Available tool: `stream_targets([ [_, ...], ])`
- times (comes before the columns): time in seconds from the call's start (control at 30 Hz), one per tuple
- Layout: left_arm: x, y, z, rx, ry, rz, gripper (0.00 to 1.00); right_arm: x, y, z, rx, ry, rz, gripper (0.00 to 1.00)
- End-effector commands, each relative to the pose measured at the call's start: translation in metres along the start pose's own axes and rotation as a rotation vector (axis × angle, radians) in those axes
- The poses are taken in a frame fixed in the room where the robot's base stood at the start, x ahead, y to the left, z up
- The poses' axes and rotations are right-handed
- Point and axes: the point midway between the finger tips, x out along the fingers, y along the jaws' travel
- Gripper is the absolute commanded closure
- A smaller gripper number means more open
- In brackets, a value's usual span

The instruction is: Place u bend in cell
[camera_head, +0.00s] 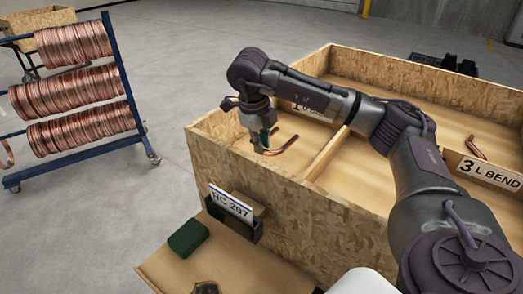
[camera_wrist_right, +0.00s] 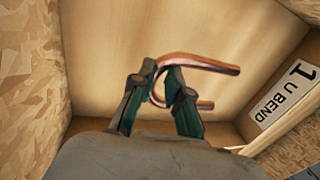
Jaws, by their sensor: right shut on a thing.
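The copper U bend (camera_head: 281,149) is held in my right gripper (camera_head: 262,144), over the near left cell of the wooden crate (camera_head: 290,205). In the right wrist view the U bend (camera_wrist_right: 200,64) lies crosswise between the green fingers of my right gripper (camera_wrist_right: 172,90), which are shut on it near its curve. Its two ends point right. The cell's bare floor (camera_wrist_right: 110,40) is behind it, and a label reading "1 U BEND" (camera_wrist_right: 285,95) is on the wall at right. I cannot tell how far the U bend is above the floor. My left gripper is not in view.
A wooden divider (camera_head: 328,152) bounds this cell. Another cell has a "3 L BEND" label (camera_head: 489,173) and a copper piece (camera_head: 476,148). A front shelf holds a green block (camera_head: 188,238) and an "RC 207" sign (camera_head: 231,204). A rack of copper coils (camera_head: 80,82) stands left.

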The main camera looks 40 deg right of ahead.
Motion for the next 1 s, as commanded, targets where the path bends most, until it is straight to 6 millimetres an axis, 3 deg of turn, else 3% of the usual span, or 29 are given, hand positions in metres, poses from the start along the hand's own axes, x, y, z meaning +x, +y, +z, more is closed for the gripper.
stream_targets([
  [0.3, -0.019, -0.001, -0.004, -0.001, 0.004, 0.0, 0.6, 0.036, 0.008, -0.001, 0.001, 0.004, 0.0, 1.0],
  [0.53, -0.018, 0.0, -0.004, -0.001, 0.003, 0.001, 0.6, 0.04, 0.009, 0.0, 0.001, 0.0, -0.001, 1.0],
  [0.57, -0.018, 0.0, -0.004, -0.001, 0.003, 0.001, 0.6, 0.041, 0.009, 0.0, 0.001, 0.0, 0.0, 0.81],
  [0.7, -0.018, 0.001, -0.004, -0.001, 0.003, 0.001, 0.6, 0.04, 0.009, 0.0, 0.0, 0.0, 0.0, 0.59],
  [1.0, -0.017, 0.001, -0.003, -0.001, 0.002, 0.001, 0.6, 0.039, 0.009, 0.0, 0.0, 0.0, 0.0, 0.59],
])
